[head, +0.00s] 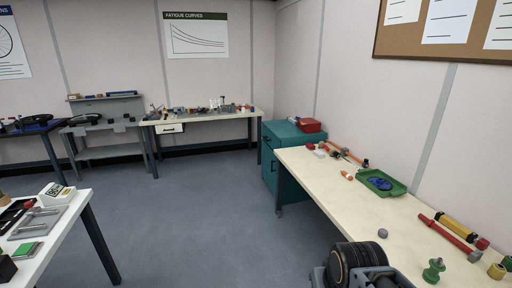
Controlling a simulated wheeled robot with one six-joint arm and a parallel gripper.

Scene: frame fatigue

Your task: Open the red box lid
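A red box (309,125) sits on top of the teal cabinet (284,132), near the back right corner of the room. It is small and far off in the head view. Its lid looks closed, but the seam between lid and box is too small to make out. My gripper is not visible in this view.
A long cream workbench (340,195) runs along the right wall, its far end close to the cabinet. It bears a green tray (398,186), a red-handled tool (447,236) and small parts. A white table (60,235) stands at left. The grey floor (190,215) between is clear.

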